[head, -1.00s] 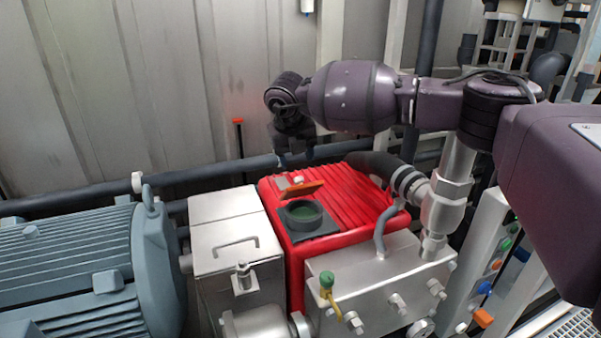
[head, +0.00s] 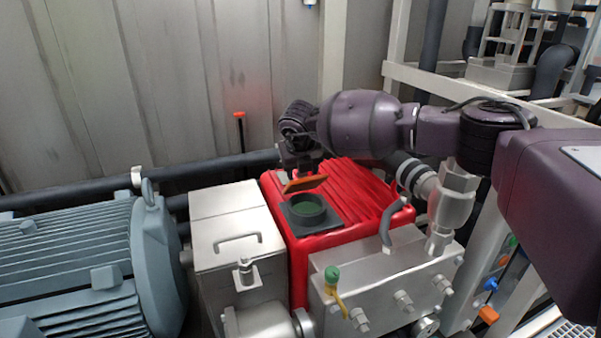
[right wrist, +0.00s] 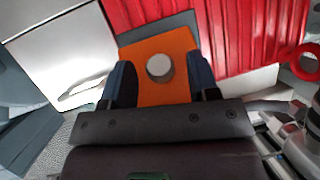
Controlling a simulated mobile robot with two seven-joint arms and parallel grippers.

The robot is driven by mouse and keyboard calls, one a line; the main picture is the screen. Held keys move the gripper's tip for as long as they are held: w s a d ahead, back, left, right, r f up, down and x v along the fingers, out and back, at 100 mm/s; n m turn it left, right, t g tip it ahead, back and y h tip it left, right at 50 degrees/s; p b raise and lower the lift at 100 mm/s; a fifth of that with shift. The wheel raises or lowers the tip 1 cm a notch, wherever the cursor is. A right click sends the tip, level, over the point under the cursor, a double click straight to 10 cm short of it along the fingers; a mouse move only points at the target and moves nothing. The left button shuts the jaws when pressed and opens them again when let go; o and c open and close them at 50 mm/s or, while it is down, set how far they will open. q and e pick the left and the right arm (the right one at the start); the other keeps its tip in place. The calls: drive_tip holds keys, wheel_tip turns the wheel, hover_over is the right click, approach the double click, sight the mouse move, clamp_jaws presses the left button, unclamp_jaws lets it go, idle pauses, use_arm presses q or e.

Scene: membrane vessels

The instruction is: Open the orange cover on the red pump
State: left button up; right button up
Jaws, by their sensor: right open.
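The red pump (head: 360,196) stands in the middle of the head view, with a ribbed top. The orange cover (head: 305,184) stands tilted up at the back of a dark round port (head: 307,209), whose inside looks green. My right gripper (head: 302,166) is just behind and above the cover. In the right wrist view, my open right gripper (right wrist: 161,64) has one finger on each side of the orange cover (right wrist: 165,90), which bears a round whitish knob (right wrist: 160,66). I cannot tell whether the fingers touch it. My left gripper is out of view.
A grey metal box with a handle (head: 232,226) stands left of the pump, and a blue-grey motor (head: 85,255) further left. A metal block with a green-topped valve (head: 332,274) is in front. A dark pipe (head: 225,168) runs behind.

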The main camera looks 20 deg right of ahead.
drive_tip(key=shift+w+f, duration=0.15)
drive_tip(key=shift+f, duration=0.2)
clamp_jaws()
drive_tip(key=shift+r, duration=0.1)
